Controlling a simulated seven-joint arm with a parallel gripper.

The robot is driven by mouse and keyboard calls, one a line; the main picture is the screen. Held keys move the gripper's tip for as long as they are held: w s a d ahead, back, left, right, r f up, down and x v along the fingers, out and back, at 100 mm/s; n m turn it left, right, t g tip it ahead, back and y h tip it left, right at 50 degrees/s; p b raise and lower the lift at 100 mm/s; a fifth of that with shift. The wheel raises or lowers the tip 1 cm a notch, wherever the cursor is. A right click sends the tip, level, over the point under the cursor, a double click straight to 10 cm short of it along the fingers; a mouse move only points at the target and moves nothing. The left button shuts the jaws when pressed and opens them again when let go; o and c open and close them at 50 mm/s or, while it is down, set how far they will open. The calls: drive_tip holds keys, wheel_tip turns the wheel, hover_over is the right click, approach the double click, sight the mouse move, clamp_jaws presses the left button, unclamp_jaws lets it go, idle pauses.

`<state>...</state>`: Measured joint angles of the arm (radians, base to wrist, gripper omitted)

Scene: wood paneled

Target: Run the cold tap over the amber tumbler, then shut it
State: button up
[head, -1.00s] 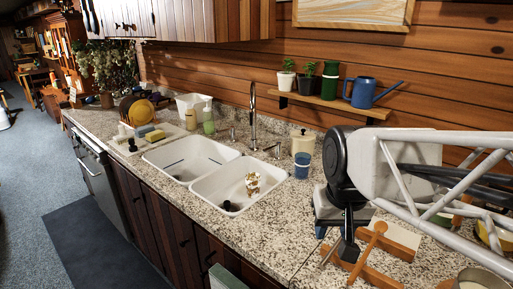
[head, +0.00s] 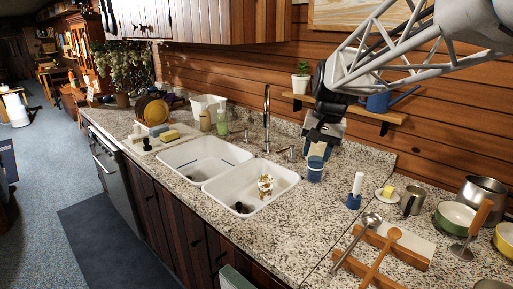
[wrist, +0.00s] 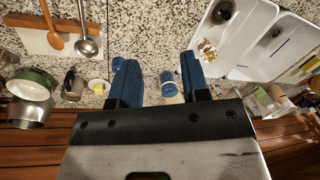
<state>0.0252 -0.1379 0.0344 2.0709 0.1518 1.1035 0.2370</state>
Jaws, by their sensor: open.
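The amber tumbler (head: 265,185) looks gold and white, in the right basin (head: 224,194) of the white double sink. It also shows in the wrist view (wrist: 207,50). The tap's tall spout (head: 267,108) rises behind the sink, with one handle (head: 245,134) to its left and another (head: 290,152) to its right. Which handle is cold cannot be told. My gripper (wrist: 159,60) is open with blue fingers, nothing held. The cup (wrist: 168,80) shows between the fingers, further down.
A wall shelf (head: 372,112) with a plant (head: 300,80) and a blue watering can (head: 378,102) is close to my arm. A white and blue object (head: 354,192), mug (head: 411,201) and green bowl (head: 455,217) stand right. Counter in front of the cup is clear.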

drive_tip(key=w+f+m+g+y, duration=0.1)
drive_tip(key=w+f+m, duration=0.15)
drive_tip(key=w, duration=1.95)
drive_tip(key=w+f+m+y, duration=0.1)
drive_tip(key=w+f, duration=0.5)
drive_tip(key=w, duration=0.5)
drive_tip(key=w+f+m+g+y, duration=0.1)
drive_tip(key=w+f, duration=0.5)
drive_tip(key=w, duration=0.5)
drive_tip(key=shift+a+f+g, duration=0.3)
drive_tip(key=shift+a+f, duration=0.05)
drive_tip(key=shift+f+m, duration=0.1)
drive_tip(key=shift+m, duration=0.15)
drive_tip(key=shift+x, duration=3.85)
drive_tip(key=shift+a, duration=0.1)
clamp_jaws()
